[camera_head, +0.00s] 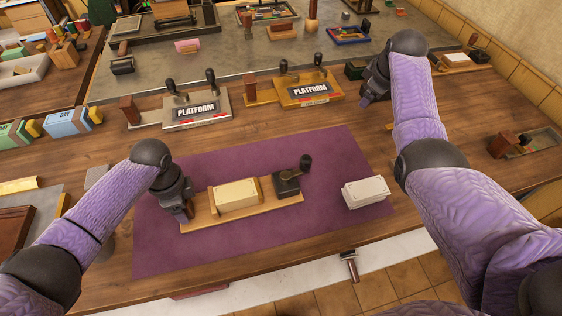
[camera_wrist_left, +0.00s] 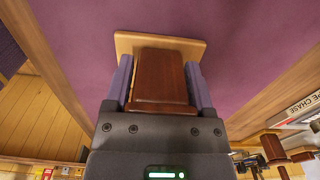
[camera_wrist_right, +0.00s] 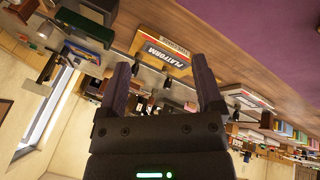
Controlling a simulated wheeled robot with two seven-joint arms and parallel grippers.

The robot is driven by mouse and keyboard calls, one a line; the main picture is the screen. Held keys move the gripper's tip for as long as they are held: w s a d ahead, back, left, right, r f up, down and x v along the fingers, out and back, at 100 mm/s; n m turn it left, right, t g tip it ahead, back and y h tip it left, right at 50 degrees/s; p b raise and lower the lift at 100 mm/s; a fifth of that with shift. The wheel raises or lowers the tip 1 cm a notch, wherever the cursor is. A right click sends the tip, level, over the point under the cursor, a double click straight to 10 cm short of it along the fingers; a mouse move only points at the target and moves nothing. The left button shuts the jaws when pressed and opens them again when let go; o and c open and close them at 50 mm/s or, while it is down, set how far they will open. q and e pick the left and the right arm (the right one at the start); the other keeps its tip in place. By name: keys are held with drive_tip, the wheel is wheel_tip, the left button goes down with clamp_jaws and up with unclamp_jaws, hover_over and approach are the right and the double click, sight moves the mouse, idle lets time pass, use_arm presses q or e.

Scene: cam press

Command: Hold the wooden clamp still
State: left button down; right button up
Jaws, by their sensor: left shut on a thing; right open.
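The wooden clamp (camera_head: 285,207) lies on the purple mat (camera_head: 160,260). It is a pale wooden board with a cream block (camera_head: 236,195) in its middle and a dark cam with a black-knobbed lever (camera_head: 287,183) towards its right end. My left gripper (camera_head: 184,212) is at the clamp's left end. In the left wrist view its fingers (camera_wrist_left: 160,85) are shut on either side of a dark brown wooden block (camera_wrist_left: 160,72) standing on the board. My right gripper (camera_head: 370,95) is open and empty, well away from the clamp, near the back right of the table.
A stack of white cards or blocks (camera_head: 366,191) sits at the mat's right side. Two "PLATFORM" stands, a grey one (camera_head: 198,110) and a yellow one (camera_head: 308,89), are behind the mat. Coloured boxes (camera_head: 68,123) stand at left. The mat behind the clamp is bare.

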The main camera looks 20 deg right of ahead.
drive_tip(key=s+d+m+h, duration=0.1)
drive_tip(key=d+m, duration=0.1)
drive_tip(key=d, duration=0.4)
drive_tip(key=s+d+r+m+t+h, duration=0.1)
drive_tip(key=s+d+m+h, duration=0.1)
drive_tip(key=d, duration=0.4)
drive_tip(key=shift+d+r+m+t, duration=0.15)
drive_tip(key=shift+d+m+t, duration=0.15)
drive_tip(key=shift+d, duration=0.05)
drive_tip(key=shift+r, duration=0.15)
use_arm(q)
unclamp_jaws()
wheel_tip(320, 180, up, 6)
drive_tip(key=p, duration=0.6)
drive_tip(key=shift+r, duration=0.1)
use_arm(e)
wheel_tip(320, 180, up, 6)
drive_tip(key=shift+r, duration=0.2)
